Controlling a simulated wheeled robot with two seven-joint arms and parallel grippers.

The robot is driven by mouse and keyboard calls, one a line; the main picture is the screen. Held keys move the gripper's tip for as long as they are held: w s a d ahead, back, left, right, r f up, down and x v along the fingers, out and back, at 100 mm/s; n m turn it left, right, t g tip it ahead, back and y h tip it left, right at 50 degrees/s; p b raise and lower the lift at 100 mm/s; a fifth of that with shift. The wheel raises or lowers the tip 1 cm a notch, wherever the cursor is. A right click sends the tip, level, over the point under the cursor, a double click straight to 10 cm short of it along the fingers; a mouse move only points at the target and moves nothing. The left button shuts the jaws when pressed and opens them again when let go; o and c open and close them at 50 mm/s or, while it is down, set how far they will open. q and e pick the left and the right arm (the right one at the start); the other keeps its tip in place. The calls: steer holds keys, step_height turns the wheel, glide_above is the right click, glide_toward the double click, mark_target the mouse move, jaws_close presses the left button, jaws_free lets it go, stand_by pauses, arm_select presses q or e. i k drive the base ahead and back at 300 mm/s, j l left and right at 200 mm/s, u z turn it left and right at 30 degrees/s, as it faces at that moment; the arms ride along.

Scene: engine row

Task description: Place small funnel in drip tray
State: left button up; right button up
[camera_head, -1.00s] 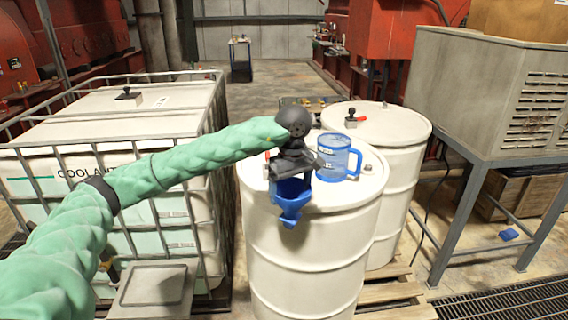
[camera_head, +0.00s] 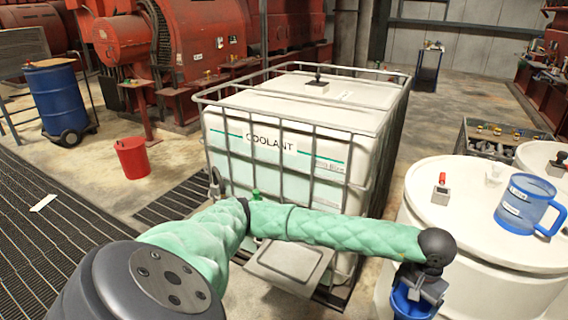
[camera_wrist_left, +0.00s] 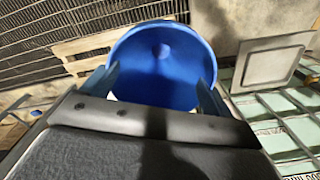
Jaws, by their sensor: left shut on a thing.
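The small blue funnel (camera_head: 410,304) is at the lower right of the head view, in front of the near white drum. My left gripper (camera_head: 417,285) is shut on it and holds it in the air. In the left wrist view the funnel (camera_wrist_left: 165,65) sits between the two fingers of my left gripper (camera_wrist_left: 162,88), its wide round mouth facing the camera. A flat grey square tray, which looks like the drip tray (camera_head: 290,262), is at the foot of the coolant tank, left of the funnel; it also shows in the left wrist view (camera_wrist_left: 272,62). My right gripper is out of view.
The caged coolant tank (camera_head: 300,115) stands behind the tray. A white drum (camera_head: 440,225) carries a blue-handled jug (camera_head: 525,205) and a small red-handled item (camera_head: 441,190). A red bucket (camera_head: 132,158) stands on the floor at the left. Floor grating lies at the far left.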

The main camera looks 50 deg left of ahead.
mark_target(290, 258)
steer(key=i+u, duration=0.1)
steer(key=u, duration=0.35)
steer(key=i+j+u, duration=0.1)
steer(key=u, duration=0.4)
steer(key=i+u, duration=0.1)
steer(key=u, duration=0.35)
